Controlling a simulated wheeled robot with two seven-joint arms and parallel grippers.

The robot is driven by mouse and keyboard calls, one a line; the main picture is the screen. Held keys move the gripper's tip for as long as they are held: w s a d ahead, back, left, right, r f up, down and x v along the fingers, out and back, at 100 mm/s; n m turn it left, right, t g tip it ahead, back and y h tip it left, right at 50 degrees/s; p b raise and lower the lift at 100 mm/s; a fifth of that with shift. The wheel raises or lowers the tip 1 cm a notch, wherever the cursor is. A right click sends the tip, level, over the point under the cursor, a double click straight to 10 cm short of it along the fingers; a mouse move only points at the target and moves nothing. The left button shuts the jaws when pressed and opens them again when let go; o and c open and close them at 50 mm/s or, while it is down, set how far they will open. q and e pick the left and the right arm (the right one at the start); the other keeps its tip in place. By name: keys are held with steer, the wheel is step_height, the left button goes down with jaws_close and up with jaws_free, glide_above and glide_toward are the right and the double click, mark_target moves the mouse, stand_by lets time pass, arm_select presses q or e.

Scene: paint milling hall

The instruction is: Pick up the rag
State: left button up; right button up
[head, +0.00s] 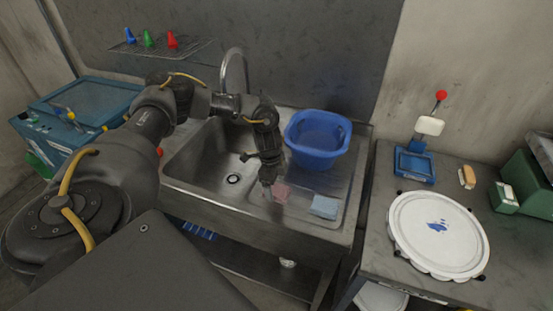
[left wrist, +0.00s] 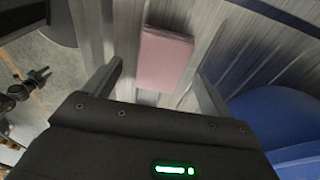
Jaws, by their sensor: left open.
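A pink folded rag (head: 282,192) lies flat on the ribbed drainboard of the steel sink, right of the basin. A light blue folded cloth or sponge (head: 324,206) lies to its right; I cannot tell which of the two the task means. My left gripper (head: 267,186) points down at the left edge of the pink rag and partly hides it. In the left wrist view the pink rag (left wrist: 164,60) shows between and beyond the two spread fingers, with nothing held. I cannot tell the exact height of the fingertips above it. My right gripper is not in view.
A blue basin (head: 318,138) stands on the drainboard behind the rag. The sink basin (head: 215,160) is empty, with a tall faucet (head: 234,70) behind. A bench at right holds a white round lid (head: 438,236). A teal machine (head: 85,105) stands left.

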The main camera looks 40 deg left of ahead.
arm_select(q)
steer(key=shift+f, duration=0.9)
steer(key=shift+c, duration=0.2)
steer(key=c, duration=1)
steer(key=shift+c, duration=0.2)
steer(key=shift+d+r, duration=0.1)
steer(key=shift+r, duration=0.05)
